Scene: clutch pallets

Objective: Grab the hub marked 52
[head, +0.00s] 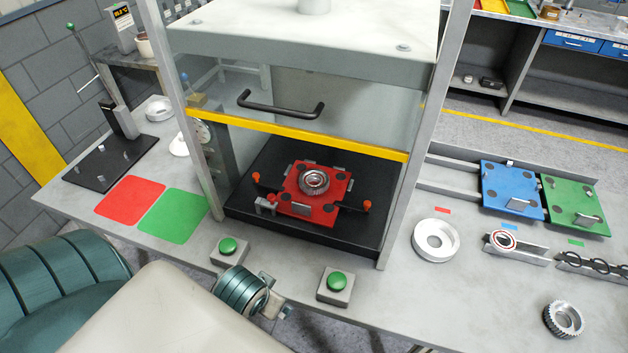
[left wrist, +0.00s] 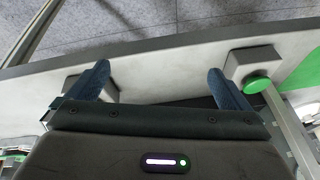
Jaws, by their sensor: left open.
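No mark 52 is legible on any part. A toothed metal hub (head: 563,319) lies on the bench at the lower right. Another round metal part (head: 314,181) sits on the red pallet (head: 300,208) inside the press. A smooth pale metal ring (head: 436,241) lies by the small red label. My left gripper (left wrist: 160,88) is open and empty in the left wrist view, above the bench's front edge near the button boxes. My right gripper is not in view.
Two green-button boxes (head: 228,251) (head: 337,287) stand at the bench front. The press frame and its yellow-edged guard (head: 290,134) rise behind them. A holder with a bearing (head: 507,241) and blue (head: 513,178) and green (head: 578,193) pallets are at right. Bench is clear around the toothed hub.

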